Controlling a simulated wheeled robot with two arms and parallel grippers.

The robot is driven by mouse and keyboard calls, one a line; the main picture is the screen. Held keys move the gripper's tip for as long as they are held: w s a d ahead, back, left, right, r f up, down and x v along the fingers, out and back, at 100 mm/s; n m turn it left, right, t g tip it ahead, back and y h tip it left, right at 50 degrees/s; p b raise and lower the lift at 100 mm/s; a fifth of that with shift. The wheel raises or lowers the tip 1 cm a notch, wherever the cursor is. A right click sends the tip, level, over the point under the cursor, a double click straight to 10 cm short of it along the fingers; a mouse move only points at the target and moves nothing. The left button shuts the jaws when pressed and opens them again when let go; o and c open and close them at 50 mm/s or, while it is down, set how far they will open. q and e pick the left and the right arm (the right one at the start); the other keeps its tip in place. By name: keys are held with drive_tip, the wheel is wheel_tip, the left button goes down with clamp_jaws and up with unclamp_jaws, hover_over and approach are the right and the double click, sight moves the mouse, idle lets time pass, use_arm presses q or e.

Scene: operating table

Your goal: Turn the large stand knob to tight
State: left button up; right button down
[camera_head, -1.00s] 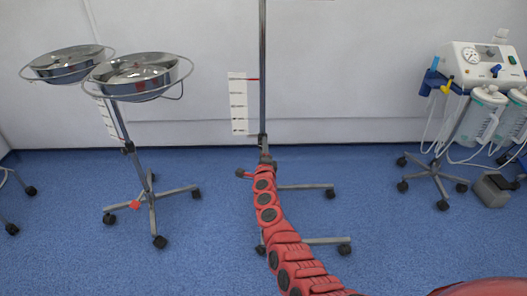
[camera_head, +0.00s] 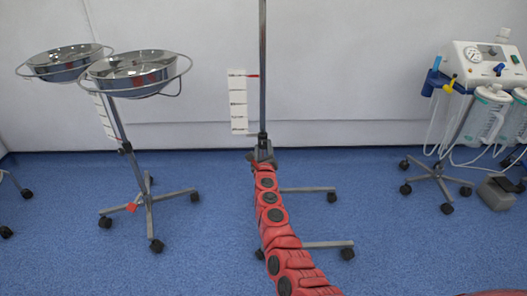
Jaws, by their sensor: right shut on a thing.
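A tall grey stand pole (camera_head: 263,75) rises in the middle of the head view, with wheeled legs (camera_head: 318,244) on the blue floor. A white scale card (camera_head: 238,108) with dark marks is beside the pole, and a small red pointer (camera_head: 252,76) lies near its top. My right gripper (camera_head: 262,157), at the end of the red arm, is at the pole's lower part. It is shut on the stand knob, which it mostly hides. A small dark end (camera_head: 250,156) shows at the gripper's left side. My left gripper is out of view.
Two steel basins on wheeled stands, the nearer one (camera_head: 138,78) and the farther one (camera_head: 65,65), are at the left. A suction machine (camera_head: 480,65) with jars stands at the right. Open blue floor lies between them.

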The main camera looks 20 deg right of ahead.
drive_tip(key=shift+m+b, duration=0.45)
drive_tip(key=shift+m, duration=0.85)
drive_tip(key=shift+c, duration=1.9)
unclamp_jaws()
drive_tip(key=shift+s+a, duration=0.1)
